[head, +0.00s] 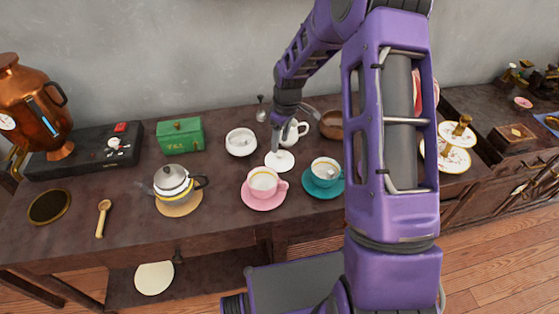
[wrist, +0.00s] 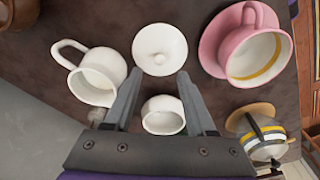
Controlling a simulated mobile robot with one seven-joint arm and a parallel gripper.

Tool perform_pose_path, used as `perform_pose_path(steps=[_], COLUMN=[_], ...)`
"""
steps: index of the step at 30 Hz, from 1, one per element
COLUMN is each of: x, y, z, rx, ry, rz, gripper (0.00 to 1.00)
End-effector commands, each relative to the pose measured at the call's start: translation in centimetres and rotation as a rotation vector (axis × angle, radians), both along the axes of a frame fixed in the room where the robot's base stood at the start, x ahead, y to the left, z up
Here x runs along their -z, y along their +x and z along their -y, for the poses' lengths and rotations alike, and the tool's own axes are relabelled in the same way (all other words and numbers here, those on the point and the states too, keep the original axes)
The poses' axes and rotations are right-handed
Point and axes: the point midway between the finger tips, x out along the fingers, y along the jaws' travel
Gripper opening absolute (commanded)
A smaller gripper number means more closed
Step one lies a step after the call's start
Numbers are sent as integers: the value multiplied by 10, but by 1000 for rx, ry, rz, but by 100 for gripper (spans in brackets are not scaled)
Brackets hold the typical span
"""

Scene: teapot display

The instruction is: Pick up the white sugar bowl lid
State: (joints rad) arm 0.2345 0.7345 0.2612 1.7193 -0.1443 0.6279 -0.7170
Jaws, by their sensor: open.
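The white sugar bowl lid (wrist: 148,42) lies on the dark table, a round disc with a small knob facing up. It also shows in the head view (head: 280,163), below my gripper (head: 276,150). In the wrist view my gripper (wrist: 158,84) is open and empty, its two fingertips apart just short of the lid's near edge. Whether the tips touch the lid I cannot tell. The open white sugar bowl (head: 241,142) stands to the lid's left in the head view; in the wrist view the bowl (wrist: 163,117) appears between the fingers, nearer the palm.
A white jug (wrist: 92,80) stands close to the lid. A pink cup (head: 264,181) and a teal cup (head: 325,172) stand in front. A teapot (head: 172,182), a green tin (head: 180,135) and a brown bowl (head: 332,124) stand farther off.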

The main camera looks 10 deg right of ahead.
Motion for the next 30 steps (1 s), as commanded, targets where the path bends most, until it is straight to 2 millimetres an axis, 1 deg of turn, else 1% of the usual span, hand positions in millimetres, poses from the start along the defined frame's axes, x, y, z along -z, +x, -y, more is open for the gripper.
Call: perform_pose_path(steps=[2, 9, 11, 15, 20, 21, 23, 27, 30], x=[6, 41, 47, 53, 52, 52, 52, 52, 52], y=[0, 0, 1, 2, 2, 2, 2, 2, 2], z=[0, 0, 0, -1, -1, -1, -1, -1, -1], rx=[0, -1, -1, -1, -1, -1, -1, -1, -1], ry=[-1, 0, 0, -1, -1, -1, -1, -1, -1], rz=[-1, -1, -1, 1, 1, 1, 1, 1, 1], gripper=[56, 56, 56, 56, 56, 53, 42, 17, 0])
